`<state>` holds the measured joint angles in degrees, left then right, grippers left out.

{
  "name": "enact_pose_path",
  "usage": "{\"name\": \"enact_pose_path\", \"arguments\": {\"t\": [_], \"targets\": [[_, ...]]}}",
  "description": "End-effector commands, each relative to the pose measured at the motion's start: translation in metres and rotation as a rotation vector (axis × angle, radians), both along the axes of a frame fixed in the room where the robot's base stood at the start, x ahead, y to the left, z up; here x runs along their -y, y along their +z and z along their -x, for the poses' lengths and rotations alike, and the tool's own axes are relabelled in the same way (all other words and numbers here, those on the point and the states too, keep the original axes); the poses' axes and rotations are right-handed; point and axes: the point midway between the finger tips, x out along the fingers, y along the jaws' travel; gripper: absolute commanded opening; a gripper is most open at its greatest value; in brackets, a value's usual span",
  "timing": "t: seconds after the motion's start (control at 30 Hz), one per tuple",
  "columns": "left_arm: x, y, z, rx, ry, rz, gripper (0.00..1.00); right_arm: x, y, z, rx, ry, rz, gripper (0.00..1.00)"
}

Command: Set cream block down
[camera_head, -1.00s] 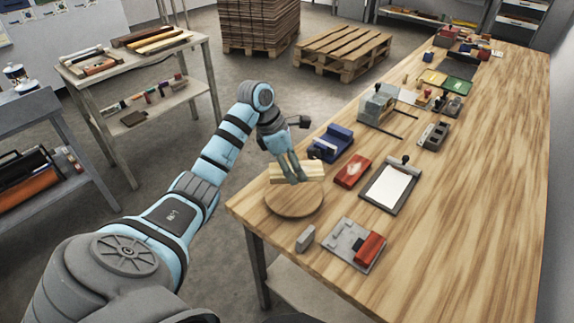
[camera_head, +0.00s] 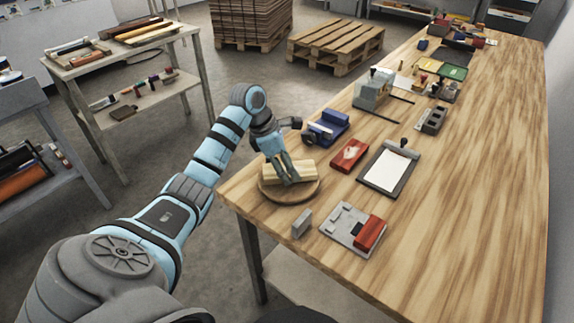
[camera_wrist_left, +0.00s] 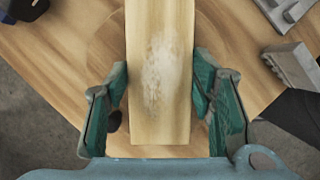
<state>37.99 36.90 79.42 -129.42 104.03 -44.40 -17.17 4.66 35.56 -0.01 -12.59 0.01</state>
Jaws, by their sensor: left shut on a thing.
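The cream block (camera_head: 276,173) is a pale, long wooden piece over the round wooden board (camera_head: 284,198) at the near left corner of the workbench. My left gripper (camera_head: 291,179) points down and is shut on the block's middle. In the left wrist view the block (camera_wrist_left: 160,75) lies lengthwise between the two green-padded fingers (camera_wrist_left: 160,105), with a whitish patch on its top. The board (camera_wrist_left: 106,45) shows below it. The block looks level and at or very near the board; I cannot tell if it touches. My right gripper is not in view.
A small grey block (camera_head: 301,223) and a grey plate with a red piece (camera_head: 352,228) are in front. A blue tool (camera_head: 327,127), a red box (camera_head: 349,155) and a clipboard (camera_head: 388,168) lie behind and right. The bench's right side is clear.

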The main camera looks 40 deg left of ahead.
Motion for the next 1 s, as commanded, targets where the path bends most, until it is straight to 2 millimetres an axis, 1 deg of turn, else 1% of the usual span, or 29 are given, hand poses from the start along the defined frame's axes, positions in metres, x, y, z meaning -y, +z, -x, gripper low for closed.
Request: {"name": "enact_pose_path", "arguments": {"t": [0.57, 0.6, 0.67, 0.7, 0.73, 1.0], "targets": [[0.000, -0.012, 0.000, -0.001, 0.000, 0.001, 0.14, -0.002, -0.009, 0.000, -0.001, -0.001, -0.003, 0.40], [0.000, -0.012, 0.000, 0.000, 0.000, 0.000, 0.53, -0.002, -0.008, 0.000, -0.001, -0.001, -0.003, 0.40], [0.000, -0.011, 0.000, 0.000, 0.000, 0.000, 0.62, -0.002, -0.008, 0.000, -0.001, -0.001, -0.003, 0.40], [0.000, -0.011, 0.000, 0.000, 0.000, 0.000, 0.69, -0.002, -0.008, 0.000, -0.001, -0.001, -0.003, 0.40], [0.000, -0.011, 0.000, 0.000, 0.000, 0.000, 0.73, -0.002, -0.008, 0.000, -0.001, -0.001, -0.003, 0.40], [0.000, -0.011, 0.000, -0.001, 0.000, 0.001, 0.73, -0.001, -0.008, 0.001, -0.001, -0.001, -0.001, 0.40]]}}
